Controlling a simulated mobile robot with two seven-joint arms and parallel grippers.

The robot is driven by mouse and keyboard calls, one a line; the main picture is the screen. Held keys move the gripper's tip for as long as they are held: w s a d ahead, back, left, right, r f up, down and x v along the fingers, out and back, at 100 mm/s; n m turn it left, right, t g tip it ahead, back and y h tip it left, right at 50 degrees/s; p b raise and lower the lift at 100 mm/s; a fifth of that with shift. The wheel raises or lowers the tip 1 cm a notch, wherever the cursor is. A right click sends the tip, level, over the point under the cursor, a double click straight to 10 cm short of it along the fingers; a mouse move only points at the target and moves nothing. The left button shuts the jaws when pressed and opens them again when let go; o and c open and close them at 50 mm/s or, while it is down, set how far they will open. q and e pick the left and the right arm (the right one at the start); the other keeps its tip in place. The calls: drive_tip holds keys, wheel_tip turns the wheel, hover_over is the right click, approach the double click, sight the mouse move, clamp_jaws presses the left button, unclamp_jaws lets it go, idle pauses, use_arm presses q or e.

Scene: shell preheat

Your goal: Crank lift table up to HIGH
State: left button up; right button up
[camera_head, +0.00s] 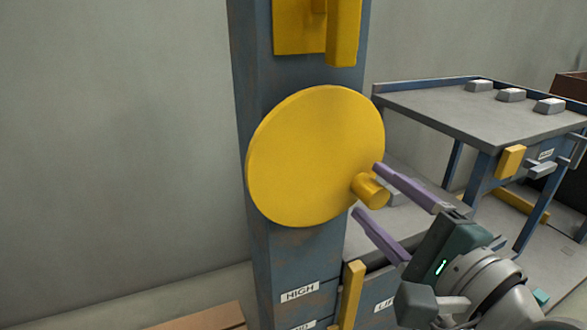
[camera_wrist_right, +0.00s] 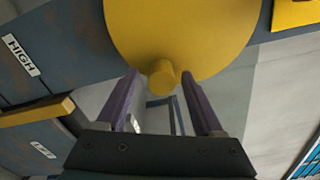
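The round yellow crank wheel (camera_head: 310,150) is mounted on a blue-grey column (camera_head: 250,100). Its short yellow knob (camera_head: 370,192) sits at the wheel's lower right. My right gripper (camera_head: 367,190) is open, with its purple fingertips on either side of the knob. A HIGH label (camera_head: 300,291) is on the column, with a partly cut-off label below. An upright yellow bar (camera_head: 351,295) stands beside them, in front of the lift table (camera_head: 375,285), whose label is partly hidden. My left gripper is not in view.
A second table (camera_head: 430,105) with several grey blocks (camera_head: 510,95) stands at the right behind my arm. A yellow bracket (camera_head: 300,30) is fixed on the column above the wheel. A brown surface (camera_head: 210,318) lies at the lower left. The left side is bare wall.

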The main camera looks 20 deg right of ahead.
drive_tip(key=s+p, duration=0.1)
drive_tip(key=s, duration=0.9)
drive_tip(key=shift+d, duration=0.15)
